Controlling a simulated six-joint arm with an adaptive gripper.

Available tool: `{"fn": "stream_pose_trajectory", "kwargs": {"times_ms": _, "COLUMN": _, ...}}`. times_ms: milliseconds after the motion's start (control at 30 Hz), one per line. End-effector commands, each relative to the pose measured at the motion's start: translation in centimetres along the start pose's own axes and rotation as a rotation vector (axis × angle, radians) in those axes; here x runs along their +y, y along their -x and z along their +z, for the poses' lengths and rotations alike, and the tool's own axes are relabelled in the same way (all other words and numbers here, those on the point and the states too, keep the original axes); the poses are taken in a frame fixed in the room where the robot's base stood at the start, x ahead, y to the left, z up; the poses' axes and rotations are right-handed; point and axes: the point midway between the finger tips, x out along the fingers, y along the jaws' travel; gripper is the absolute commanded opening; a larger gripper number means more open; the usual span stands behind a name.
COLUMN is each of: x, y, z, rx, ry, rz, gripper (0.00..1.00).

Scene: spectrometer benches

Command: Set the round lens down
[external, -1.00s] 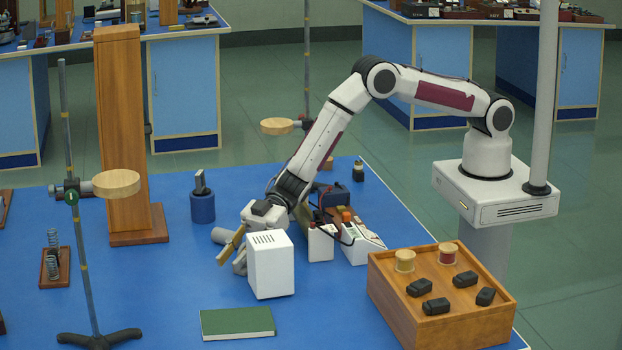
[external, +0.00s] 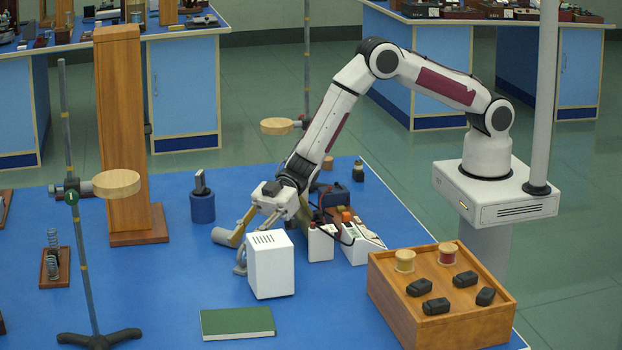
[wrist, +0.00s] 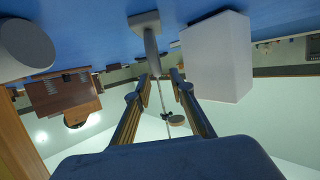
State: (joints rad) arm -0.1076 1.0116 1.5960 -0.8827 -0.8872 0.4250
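The round lens appears to be the grey piece (wrist: 151,52) seen nearly edge-on in the wrist view, on a grey foot resting on the blue table. In the external view it seems to be the small grey shape (external: 240,262) just left of the white box, which partly hides it. My gripper (external: 254,233) is above and beside it. In the wrist view its two fingers (wrist: 159,82) are spread apart with a clear gap, and the lens lies beyond their tips. The gripper looks open and empty.
The white box (external: 270,264) stands close on the right. A grey cylinder (external: 224,237) lies to the left, also large in the wrist view (wrist: 25,48). Wired devices (external: 345,238) sit behind the box. A green book (external: 237,322) lies in front, with bare blue table to its left.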

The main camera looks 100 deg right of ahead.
Motion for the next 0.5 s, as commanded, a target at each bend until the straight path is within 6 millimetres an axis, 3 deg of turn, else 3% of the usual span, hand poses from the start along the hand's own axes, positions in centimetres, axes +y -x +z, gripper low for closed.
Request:
{"fn": "stream_pose_trajectory", "kwargs": {"times_ms": 200, "x": 0.0, "y": 0.8, "z": -2.8, "rx": 0.001, "ry": 0.002, "rz": 0.001, "gripper": 0.23}}
{"fn": "stream_pose_trajectory", "kwargs": {"times_ms": 500, "x": 0.0, "y": 1.6, "z": -5.1, "rx": -0.001, "ry": -0.001, "rz": 0.0, "gripper": 0.23}}
